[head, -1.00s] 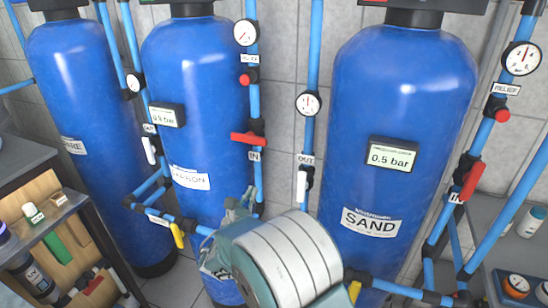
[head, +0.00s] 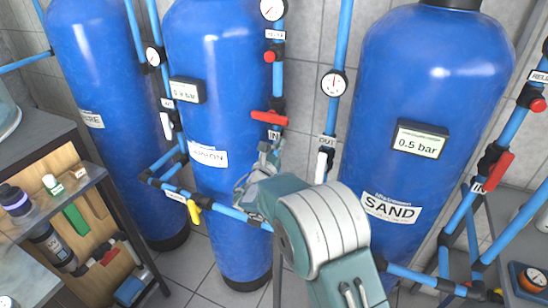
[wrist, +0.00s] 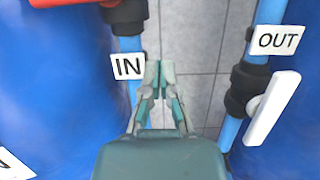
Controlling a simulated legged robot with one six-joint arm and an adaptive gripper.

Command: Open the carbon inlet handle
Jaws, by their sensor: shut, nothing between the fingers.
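The carbon inlet handle (head: 270,117) is a red lever lying crosswise on the blue vertical pipe beside the middle blue tank (head: 208,75), labelled CARBON. The lever's lower edge also shows at the top left of the wrist view (wrist: 75,3). A white IN label (head: 273,135) hangs just below it. My gripper (head: 268,150) is below the handle and not touching it. In the wrist view my gripper (wrist: 159,75) has its fingers together and empty, just right of the IN label.
The sand tank (head: 430,110) stands at the right. A white OUT handle (head: 321,165) on its left pipe is close to my gripper's right. A red sand inlet handle (head: 495,172) is at far right. A cluttered shelf (head: 70,185) stands at the left.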

